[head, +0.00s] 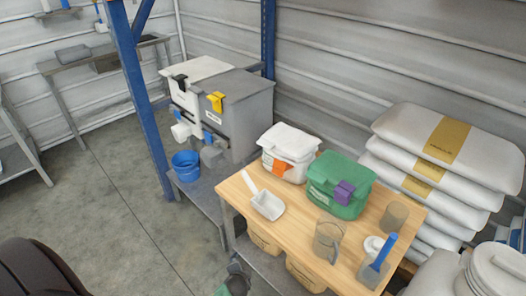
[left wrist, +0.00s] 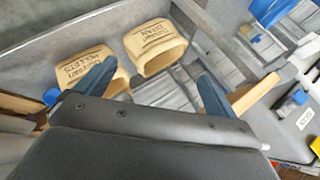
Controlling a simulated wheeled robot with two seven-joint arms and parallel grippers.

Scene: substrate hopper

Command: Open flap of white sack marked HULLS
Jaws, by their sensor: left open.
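In the head view a white sack-like tub (head: 288,142) with an orange clip (head: 280,166) stands at the back of the wooden table; its lid looks closed and its marking is too small to read. White sacks (head: 455,137) with gold bands lie stacked at the right; no HULLS lettering is legible on any of them. In the left wrist view my left gripper (left wrist: 155,72) is open and empty, its dark blue fingers apart. Two tan bags (left wrist: 157,47) with dark print lie beyond the fingers, one apparently marked PELLETS. My right gripper is not seen.
The wooden table (head: 290,232) holds a green tub (head: 338,190) with a purple clip, a white scoop (head: 266,204), clear cups and a blue-handled scoop (head: 380,258). Grey and white hoppers (head: 228,100) stand behind a blue post (head: 138,95). The floor at left is open.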

